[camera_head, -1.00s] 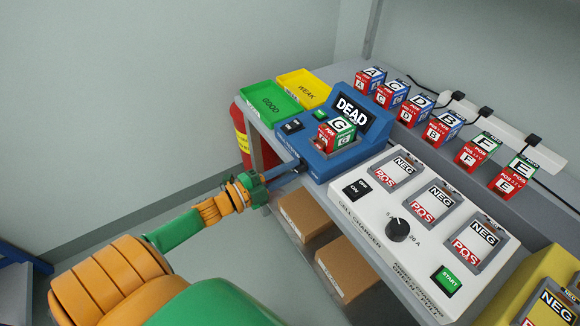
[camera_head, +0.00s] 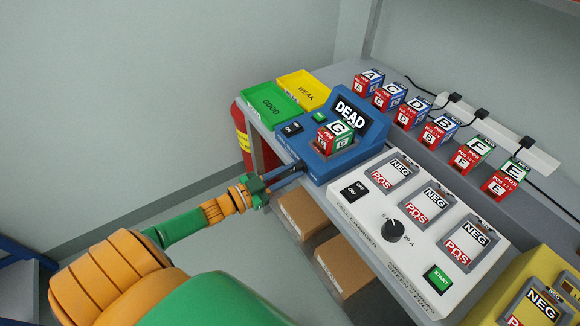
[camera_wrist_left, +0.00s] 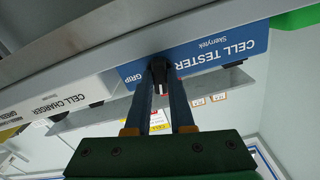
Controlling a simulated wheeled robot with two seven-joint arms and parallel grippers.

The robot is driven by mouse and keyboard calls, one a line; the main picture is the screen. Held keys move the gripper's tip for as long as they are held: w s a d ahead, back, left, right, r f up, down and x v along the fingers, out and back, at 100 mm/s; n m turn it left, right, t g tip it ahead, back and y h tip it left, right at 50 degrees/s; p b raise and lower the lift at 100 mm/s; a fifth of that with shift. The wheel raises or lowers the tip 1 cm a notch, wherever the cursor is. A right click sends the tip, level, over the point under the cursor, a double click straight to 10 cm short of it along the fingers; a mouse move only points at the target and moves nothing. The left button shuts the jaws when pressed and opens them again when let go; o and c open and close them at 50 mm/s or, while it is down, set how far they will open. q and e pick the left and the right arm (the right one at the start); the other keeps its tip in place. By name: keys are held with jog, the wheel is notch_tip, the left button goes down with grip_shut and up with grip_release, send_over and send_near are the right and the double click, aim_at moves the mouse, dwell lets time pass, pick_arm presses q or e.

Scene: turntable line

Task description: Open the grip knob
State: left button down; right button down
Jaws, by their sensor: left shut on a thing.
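The blue cell tester (camera_head: 322,172) stands on the bench with a screen (camera_head: 351,112) reading DEAD. A cell marked G (camera_head: 335,137) sits in its slot. The tester's front face, lettered CELL TESTER and GRIP, shows upside down in the left wrist view (camera_wrist_left: 205,58). The black grip knob (camera_wrist_left: 160,70) sticks out of that face beside the GRIP lettering. My left gripper (camera_head: 299,169) reaches the tester's front from the left. Its two fingers are shut on the knob, one on each side, in the left wrist view (camera_wrist_left: 161,82). My right gripper is not in view.
The white cell charger (camera_head: 415,235) stands right of the tester. A green GOOD tray (camera_head: 292,118) and yellow WEAK tray (camera_head: 322,86) lie behind left. Several cells stand along the back.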

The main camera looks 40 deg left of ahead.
pick_arm(q)
jog(key=shift+n, duration=1.2)
jog(key=c, duration=1.1)
grip_release()
jog(key=shift+o, duration=0.2)
jog(key=v, duration=0.7)
jog(key=shift+s, duration=0.1)
